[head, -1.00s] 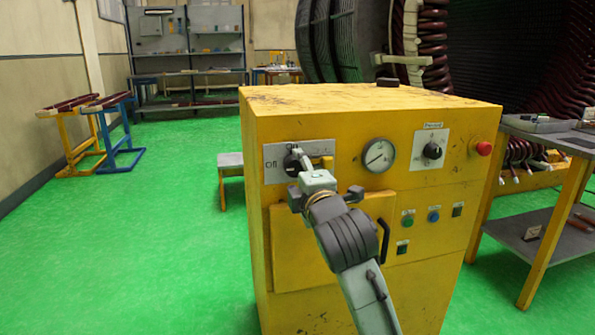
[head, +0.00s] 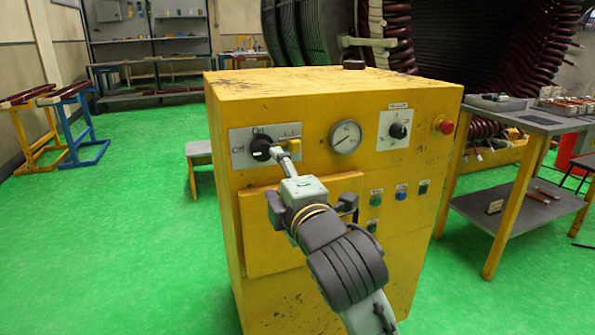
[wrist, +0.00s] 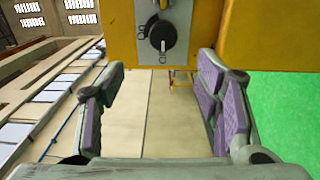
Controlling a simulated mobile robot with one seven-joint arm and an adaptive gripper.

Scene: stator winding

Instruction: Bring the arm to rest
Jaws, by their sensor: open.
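My gripper (wrist: 160,85) is open and empty, its purple-padded fingers wide apart in the wrist view. My gripper looks apart from the switch in the wrist view.
The cabinet front carries a gauge (head: 345,137), a second knob (head: 398,131), a red button (head: 446,126) and a door (head: 262,240). A grey-topped table (head: 530,120) stands close on the right. Trestles (head: 68,120) stand at the left.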

